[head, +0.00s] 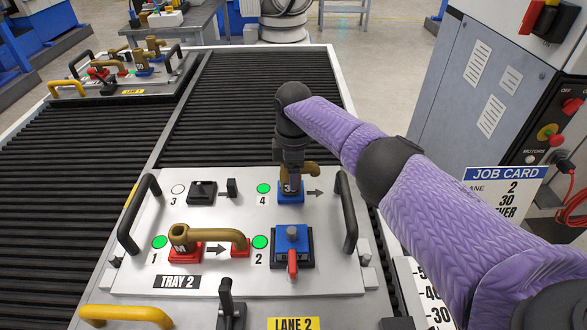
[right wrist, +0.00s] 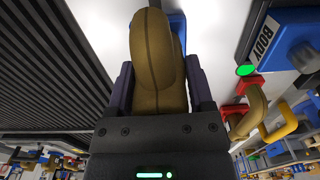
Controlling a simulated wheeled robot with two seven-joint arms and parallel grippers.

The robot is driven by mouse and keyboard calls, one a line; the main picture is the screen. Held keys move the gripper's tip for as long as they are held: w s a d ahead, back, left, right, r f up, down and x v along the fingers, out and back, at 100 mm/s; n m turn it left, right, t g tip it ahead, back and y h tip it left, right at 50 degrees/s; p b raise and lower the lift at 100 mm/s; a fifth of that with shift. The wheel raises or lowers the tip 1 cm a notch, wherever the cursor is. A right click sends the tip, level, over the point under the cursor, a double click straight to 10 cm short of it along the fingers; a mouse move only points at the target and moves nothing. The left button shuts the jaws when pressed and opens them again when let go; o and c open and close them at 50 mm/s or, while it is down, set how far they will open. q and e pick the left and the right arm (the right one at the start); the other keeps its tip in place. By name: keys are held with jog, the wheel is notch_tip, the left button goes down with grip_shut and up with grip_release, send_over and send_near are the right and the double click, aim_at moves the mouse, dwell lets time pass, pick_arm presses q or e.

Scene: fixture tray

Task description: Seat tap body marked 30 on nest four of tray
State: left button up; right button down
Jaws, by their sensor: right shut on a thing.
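My right gripper (head: 291,165) is over nest four of Tray 2 and shut on a brass tap body (head: 312,171). The tap body's spout points right, along the printed arrow. A dark marking starting with 3 shows low on its front; the rest is hard to read. A blue block (head: 290,196) is at its foot, at nest four; I cannot tell if the body is fully down. In the right wrist view the brass body (right wrist: 158,65) fills the space between the fingers, with blue behind it. The green lamp (head: 264,188) by number 4 is lit. My left gripper is not in view.
The tray (head: 205,285) has black handles at both sides. A brass tap (head: 180,237) lies on red supports at nest one. A blue part with a red lever (head: 292,262) fills nest two. Nest three's black fixture (head: 202,191) looks empty. A job card (head: 507,190) stands right.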

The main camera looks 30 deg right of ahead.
jog(key=shift+f, duration=0.1)
grip_release()
notch_tip(320, 180, up, 10)
jog(key=p, duration=0.2)
jog(key=shift+p, duration=0.35)
